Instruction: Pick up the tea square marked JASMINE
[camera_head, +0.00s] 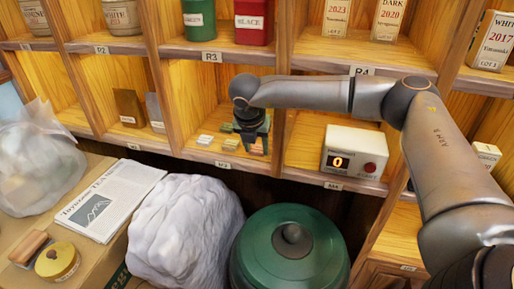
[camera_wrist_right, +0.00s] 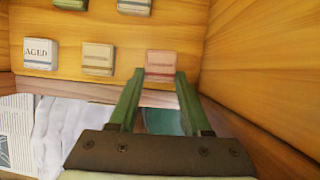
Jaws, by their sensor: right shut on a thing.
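Several small tea squares lie on the shelf board of the middle cubby. My right gripper (camera_head: 252,143) reaches into this cubby from above. In the right wrist view its two green fingers (camera_wrist_right: 160,76) are shut on a pinkish tea square (camera_wrist_right: 161,63) at the front right of the group. Its label is too blurred to read, so I cannot tell whether it is JASMINE. The square seems to be still at the shelf. To its left are a cream square (camera_wrist_right: 98,58) and a white square marked AGED (camera_wrist_right: 40,54). My left gripper is not in view.
Wooden dividers bound the cubby, with a right wall (camera_wrist_right: 255,60) close to the gripper. A white box with a red button and a "0" display (camera_head: 354,152) stands in the cubby to the right. Below are a green lidded pot (camera_head: 290,260) and a grey-white lump (camera_head: 185,230).

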